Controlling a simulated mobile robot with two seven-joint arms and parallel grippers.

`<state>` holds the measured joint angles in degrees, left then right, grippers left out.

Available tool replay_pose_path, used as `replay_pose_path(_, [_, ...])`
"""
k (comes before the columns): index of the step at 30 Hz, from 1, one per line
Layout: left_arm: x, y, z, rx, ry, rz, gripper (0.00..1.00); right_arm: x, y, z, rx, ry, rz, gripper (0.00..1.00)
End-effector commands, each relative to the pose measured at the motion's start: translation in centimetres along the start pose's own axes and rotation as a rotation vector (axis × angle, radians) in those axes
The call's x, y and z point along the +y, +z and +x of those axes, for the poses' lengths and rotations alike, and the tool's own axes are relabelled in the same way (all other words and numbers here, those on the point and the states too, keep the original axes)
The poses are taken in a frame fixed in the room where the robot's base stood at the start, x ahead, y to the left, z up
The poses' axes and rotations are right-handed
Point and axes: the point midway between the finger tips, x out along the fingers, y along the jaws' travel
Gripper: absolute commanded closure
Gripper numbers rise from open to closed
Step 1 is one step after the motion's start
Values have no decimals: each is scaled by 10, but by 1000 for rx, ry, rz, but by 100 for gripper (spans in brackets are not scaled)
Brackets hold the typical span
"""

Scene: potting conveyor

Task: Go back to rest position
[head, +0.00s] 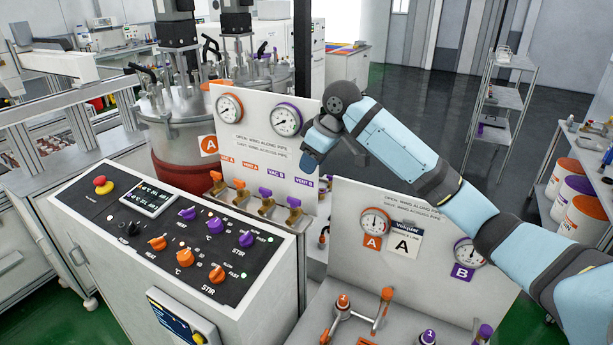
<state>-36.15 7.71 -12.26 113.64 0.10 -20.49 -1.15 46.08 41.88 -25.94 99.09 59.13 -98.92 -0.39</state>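My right arm comes in from the right edge and reaches across to the middle of the head view. Its end, with my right gripper (309,162), is in front of the right side of the upright gauge panel (262,150), near the purple-ringed gauge (286,119). The fingers are too small and turned away to tell whether they are open or shut, and I see nothing held. My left gripper and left arm are not in view.
A control console (165,240) with orange and purple knobs and a red button (102,184) stands at the left. A second gauge panel (340,215) with valves below it stands under my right arm. Metal vessels (180,135) are behind. A shelf (500,95) stands at the right, with open dark floor (420,110) beside it.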

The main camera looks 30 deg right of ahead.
Motion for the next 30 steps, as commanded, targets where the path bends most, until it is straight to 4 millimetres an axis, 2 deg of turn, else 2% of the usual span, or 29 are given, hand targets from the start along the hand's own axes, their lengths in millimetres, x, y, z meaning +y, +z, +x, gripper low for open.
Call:
replay_pose_path(6, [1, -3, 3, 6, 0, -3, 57, 0, 0, -6, 0, 0, 0, 63])
replay_pose_path(20, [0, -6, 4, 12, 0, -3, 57, -2, 1, -2, -2, -1, -2, 63])
replay_pose_path(23, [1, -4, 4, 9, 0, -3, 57, -14, 9, 14, -9, -5, -10, 63])
replay_pose_path(25, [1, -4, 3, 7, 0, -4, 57, -32, 19, 36, -15, -10, -21, 63])
replay_pose_path(30, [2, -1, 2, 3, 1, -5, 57, -91, 64, 99, -21, -21, -35, 63])
